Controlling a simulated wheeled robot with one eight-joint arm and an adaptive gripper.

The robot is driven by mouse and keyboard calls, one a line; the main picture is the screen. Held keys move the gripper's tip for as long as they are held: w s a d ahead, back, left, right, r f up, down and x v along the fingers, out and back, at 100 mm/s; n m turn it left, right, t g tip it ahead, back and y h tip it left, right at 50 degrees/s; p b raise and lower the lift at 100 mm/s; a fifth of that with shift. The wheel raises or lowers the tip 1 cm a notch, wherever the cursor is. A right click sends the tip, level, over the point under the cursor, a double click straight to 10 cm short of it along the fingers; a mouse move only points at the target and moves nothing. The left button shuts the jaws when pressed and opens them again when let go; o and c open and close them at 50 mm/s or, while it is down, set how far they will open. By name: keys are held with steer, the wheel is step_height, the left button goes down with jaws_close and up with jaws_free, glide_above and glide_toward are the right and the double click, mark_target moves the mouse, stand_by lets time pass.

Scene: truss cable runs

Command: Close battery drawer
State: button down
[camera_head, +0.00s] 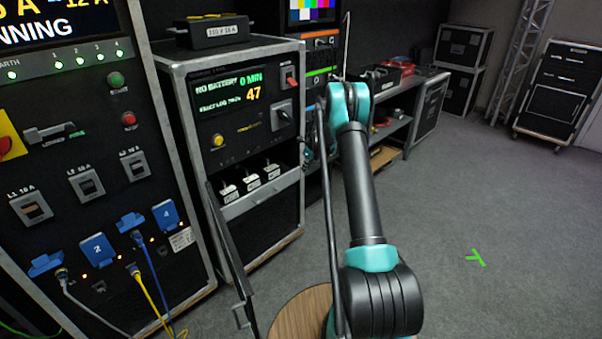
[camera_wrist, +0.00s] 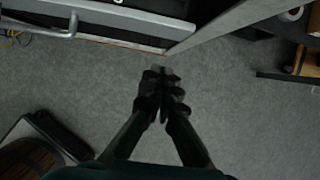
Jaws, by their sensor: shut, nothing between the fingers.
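In the head view, the battery bay (camera_head: 262,203) is low in the black, grey-edged rack, with several white-topped units (camera_head: 251,182) standing in a row behind a grey front lip. A dark panel with a grey edge (camera_head: 224,238) stands out from the rack's left side and bears a handle (camera_head: 241,314). Whether this panel is part of the drawer is unclear. In the wrist view, a grey bar handle (camera_wrist: 45,30) crosses the upper left. My gripper (camera_wrist: 162,72) is shut and empty, its tips over floor just below a grey-edged corner. My gripper is not clear in the head view.
A taller power cabinet (camera_head: 95,170) with blue plugs and hanging cables stands at left. A bench with red items (camera_head: 385,120) is behind my arm. A round wooden top (camera_head: 300,312) lies near my base. Grey floor at right (camera_head: 500,210) is free.

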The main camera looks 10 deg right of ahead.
steer(key=v, duration=0.6)
steer(key=s+a+f+t+y, duration=0.2)
steer(key=s+a+t+y, duration=0.15)
steer(key=s+a, duration=1.4)
glide_toward(258, 193)
steer(key=s+f+x, duration=0.1)
steer(key=x, duration=0.4)
steer(key=shift+w+a+r+h, duration=0.15)
steer(key=shift+w+h, duration=0.1)
steer(key=shift+w, duration=0.1)
steer(key=shift+w+a+r+h, duration=0.15)
steer(key=shift+w+h, duration=0.05)
steer(key=shift+w, duration=0.15)
steer(key=shift+w+a, duration=0.7)
steer(key=shift+w, duration=0.25)
steer(key=shift+w+a, duration=0.7)
steer(key=shift+w, duration=0.25)
